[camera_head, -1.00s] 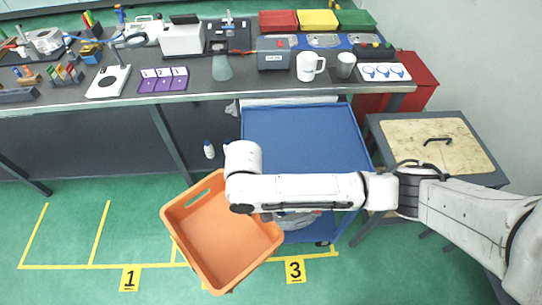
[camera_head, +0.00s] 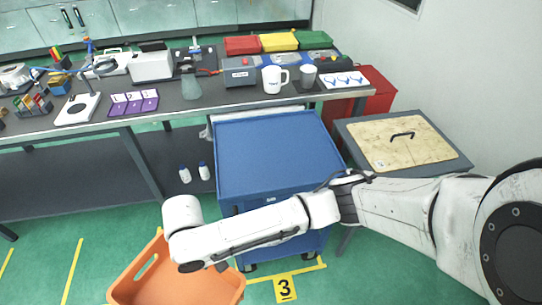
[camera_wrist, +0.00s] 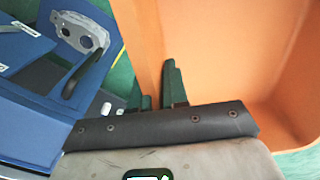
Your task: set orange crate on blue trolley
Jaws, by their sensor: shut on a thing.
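The orange crate (camera_head: 148,280) hangs at the bottom left of the head view, its lower part cut off by the frame edge. In the wrist view the crate (camera_wrist: 215,50) fills the upper right. My gripper (camera_wrist: 160,95) is shut on the crate's wall, with its dark green fingers at the wall's edge. In the head view my gripper is hidden behind my arm. The blue trolley (camera_head: 275,150) stands beyond my arm, its top bare where it shows. The trolley also shows at the left of the wrist view (camera_wrist: 35,130). The crate is apart from it, to its front left.
A long bench (camera_head: 225,105) crowded with lab items runs behind the trolley. Two white bottles (camera_head: 185,174) are left of the trolley.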

